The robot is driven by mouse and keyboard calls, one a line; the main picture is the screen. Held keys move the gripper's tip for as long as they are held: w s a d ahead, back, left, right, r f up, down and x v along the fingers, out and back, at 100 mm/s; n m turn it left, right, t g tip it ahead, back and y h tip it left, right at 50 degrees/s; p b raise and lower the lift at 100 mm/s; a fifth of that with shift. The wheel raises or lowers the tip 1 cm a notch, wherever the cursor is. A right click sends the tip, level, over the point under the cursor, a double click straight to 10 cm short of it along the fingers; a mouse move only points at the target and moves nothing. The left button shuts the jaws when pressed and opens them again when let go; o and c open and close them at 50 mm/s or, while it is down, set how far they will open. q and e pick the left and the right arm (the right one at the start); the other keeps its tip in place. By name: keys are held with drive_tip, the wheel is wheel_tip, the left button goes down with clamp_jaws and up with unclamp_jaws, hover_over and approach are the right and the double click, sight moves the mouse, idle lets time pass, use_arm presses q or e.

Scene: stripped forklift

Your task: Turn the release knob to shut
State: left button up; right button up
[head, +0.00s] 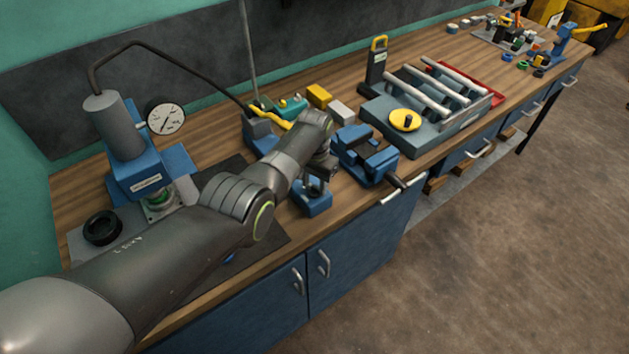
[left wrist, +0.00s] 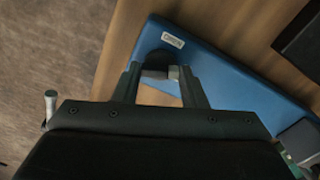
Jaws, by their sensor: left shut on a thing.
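My left gripper (head: 318,184) reaches down to a small blue block (head: 312,204) near the bench's front edge. In the left wrist view my left gripper (left wrist: 161,82) has its two fingers closed on a small pale grey piece (left wrist: 158,74), which looks like the release knob. Most of the knob is hidden between the fingers, so I cannot tell how far it is turned. Just beyond it are a dark rounded part and a blue body (left wrist: 225,75) with a small white label (left wrist: 172,40). My right gripper is in neither view.
A blue press (head: 140,170) with a gauge (head: 165,116) and black hose stands left. A yellow handle (head: 268,112) lies behind my wrist. A blue vise (head: 365,155) sits close to the gripper's right. A grey roller fixture (head: 425,115) is farther right. The floor in front is clear.

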sight(315, 186)
use_arm(q)
drive_tip(key=shift+w+r+m, duration=0.1)
drive_tip(key=shift+m, duration=2.1)
drive_tip(key=o, duration=1)
drive_tip(key=shift+r+p, duration=0.45)
drive_tip(key=shift+r, duration=0.05)
wheel_tip(315, 186, up, 5)
drive_tip(key=shift+f+p, duration=0.1)
drive_tip(key=shift+p, duration=0.45)
wheel_tip(315, 186, up, 12)
drive_tip(key=b, duration=0.2)
drive_tip(key=shift+f, duration=0.25)
